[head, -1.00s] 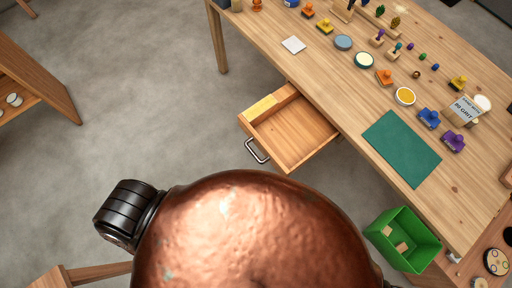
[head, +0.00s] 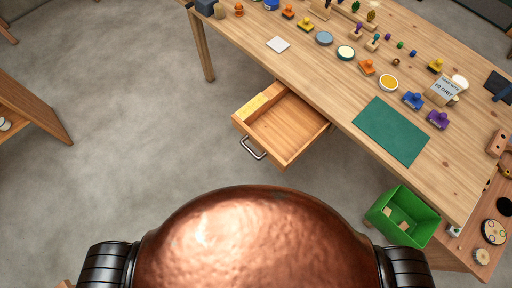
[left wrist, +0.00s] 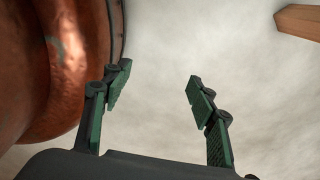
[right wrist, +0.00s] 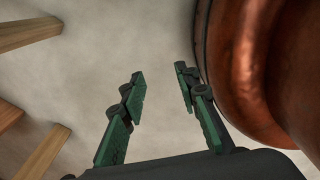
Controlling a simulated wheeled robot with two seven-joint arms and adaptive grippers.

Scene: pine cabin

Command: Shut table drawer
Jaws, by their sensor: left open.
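The table drawer (head: 288,128) stands pulled out from the long side of the wooden table (head: 440,172). Its metal handle (head: 252,148) faces the lower left. A yellow strip (head: 258,103) lies along the drawer's back left side, and the rest of the drawer floor looks bare. My left gripper (left wrist: 158,82) is open and empty in the left wrist view, above the grey floor beside my copper body. My right gripper (right wrist: 158,85) is open and empty in the right wrist view, also above the floor. Neither gripper shows in the head view, and both are away from the drawer.
A green bin (head: 402,216) stands on the floor below the table's near end. A green mat (head: 391,130) and several stamps and pads lie on the table. A wooden shelf (head: 32,110) is at far left. The floor (head: 150,130) left of the drawer is clear.

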